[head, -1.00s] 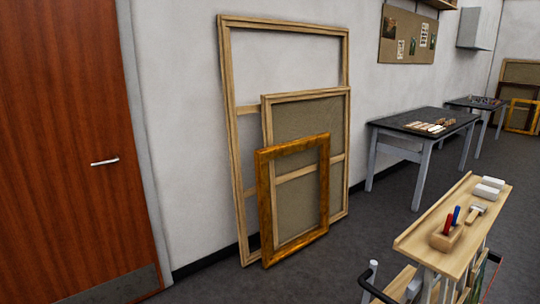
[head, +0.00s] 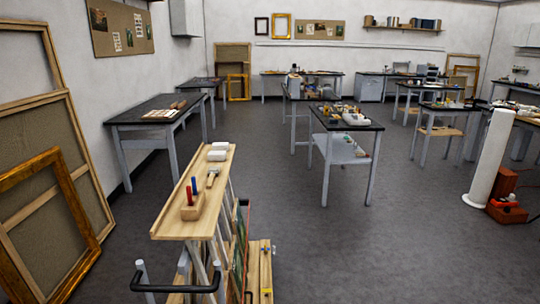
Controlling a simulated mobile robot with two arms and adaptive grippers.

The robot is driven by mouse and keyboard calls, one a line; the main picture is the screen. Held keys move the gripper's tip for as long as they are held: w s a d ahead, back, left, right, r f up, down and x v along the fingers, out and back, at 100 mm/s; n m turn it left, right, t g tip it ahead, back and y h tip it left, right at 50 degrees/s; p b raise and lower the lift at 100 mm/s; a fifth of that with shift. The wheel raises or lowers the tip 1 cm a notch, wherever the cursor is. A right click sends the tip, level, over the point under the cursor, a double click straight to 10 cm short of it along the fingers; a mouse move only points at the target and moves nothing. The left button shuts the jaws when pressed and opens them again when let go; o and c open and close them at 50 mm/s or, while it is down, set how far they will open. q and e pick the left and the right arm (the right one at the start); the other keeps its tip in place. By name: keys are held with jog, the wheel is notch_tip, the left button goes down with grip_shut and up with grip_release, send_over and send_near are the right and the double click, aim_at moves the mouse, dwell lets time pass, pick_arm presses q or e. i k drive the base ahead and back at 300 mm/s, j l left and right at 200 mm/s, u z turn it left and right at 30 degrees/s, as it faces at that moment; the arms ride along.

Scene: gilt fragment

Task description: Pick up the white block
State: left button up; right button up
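Two small white blocks lie at the far end of a narrow wooden cart top (head: 172,229). One white block (head: 220,146) is at the very end, and another white block (head: 216,155) is just nearer and touching or almost touching it. I cannot tell which one the task names. Neither of my grippers is in the head view.
On the cart top, a brush (head: 212,177) and a wooden holder (head: 193,206) with red and blue handles sit nearer. A black cart handle (head: 178,288) juts out in front. Frames (head: 52,200) lean at the left wall. A table (head: 345,124) stands beyond; grey floor right of the cart is open.

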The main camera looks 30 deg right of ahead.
aim_at(213, 156)
jog(key=z, duration=0.7)
jog(key=i+l+z, duration=0.4)
jog(key=l, duration=0.25)
jog(key=i+l+z, duration=0.4)
jog(key=l, duration=0.15)
jog(key=i+l+z, duration=0.45)
jog(key=i+l+u, duration=0.2)
jog(key=i, duration=0.35)
jog(key=i+l+u, duration=0.25)
jog(key=i, duration=0.25)
jog(key=i+u, duration=0.45)
jog(key=i, duration=1.65)
jog(key=i+u, duration=0.4)
jog(key=i, duration=0.15)
jog(key=i+l+u, duration=0.25)
jog(key=i+u, duration=0.2)
